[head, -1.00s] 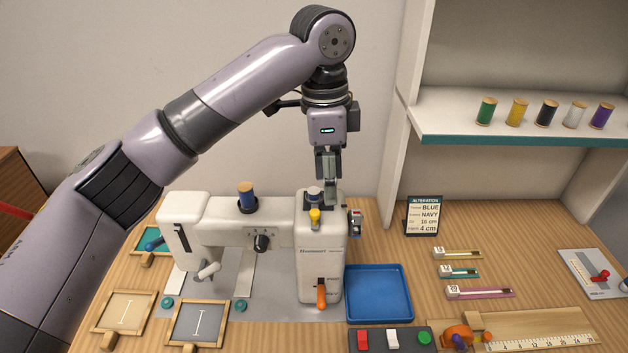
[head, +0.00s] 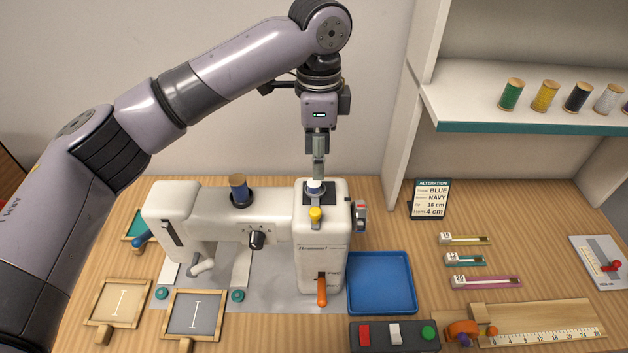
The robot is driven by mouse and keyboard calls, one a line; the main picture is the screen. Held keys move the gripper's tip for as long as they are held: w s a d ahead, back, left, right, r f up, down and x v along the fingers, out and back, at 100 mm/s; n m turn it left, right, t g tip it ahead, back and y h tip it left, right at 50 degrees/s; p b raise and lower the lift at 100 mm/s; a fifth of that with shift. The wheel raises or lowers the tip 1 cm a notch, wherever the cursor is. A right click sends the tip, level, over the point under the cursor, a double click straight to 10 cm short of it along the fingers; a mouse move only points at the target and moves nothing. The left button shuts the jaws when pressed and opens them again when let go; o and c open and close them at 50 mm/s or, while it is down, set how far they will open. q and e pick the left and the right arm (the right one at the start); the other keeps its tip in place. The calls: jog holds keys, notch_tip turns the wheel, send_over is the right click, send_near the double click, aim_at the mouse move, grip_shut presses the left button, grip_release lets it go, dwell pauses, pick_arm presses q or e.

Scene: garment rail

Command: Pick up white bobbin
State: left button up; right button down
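The white bobbin (head: 314,187) is small and sits on the dark plate on top of the right-hand tower of the white sewing machine (head: 322,240). My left gripper (head: 318,174) points straight down right over the bobbin, its fingertips at or just above the bobbin's top. The fingers overlap in this view, so I cannot tell whether they are apart or closed, or whether they touch the bobbin. My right gripper is not in view.
A blue thread spool (head: 239,188) stands on the machine's arm, and a yellow knob (head: 316,214) is on the tower in front of the bobbin. An empty blue tray (head: 382,283) lies to the right. A shelf (head: 470,95) with several spools is at upper right.

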aim_at(314, 183)
pick_arm(q)
jog(key=shift+s+f, duration=0.2)
jog(key=shift+f, duration=0.25)
jog(key=shift+a+f+p, duration=0.1)
jog(key=shift+f+p, duration=0.25)
jog(key=shift+p, duration=0.05)
jog(key=f, duration=0.1)
jog(key=f+p, duration=0.1)
jog(key=f, duration=0.1)
jog(key=shift+w+a+f, duration=0.25)
jog(key=shift+w+f, duration=0.1)
jog(key=shift+f, duration=0.4)
jog(key=shift+s, duration=0.1)
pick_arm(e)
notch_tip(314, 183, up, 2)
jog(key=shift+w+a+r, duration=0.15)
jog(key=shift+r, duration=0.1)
pick_arm(q)
jog(key=c, duration=0.8)
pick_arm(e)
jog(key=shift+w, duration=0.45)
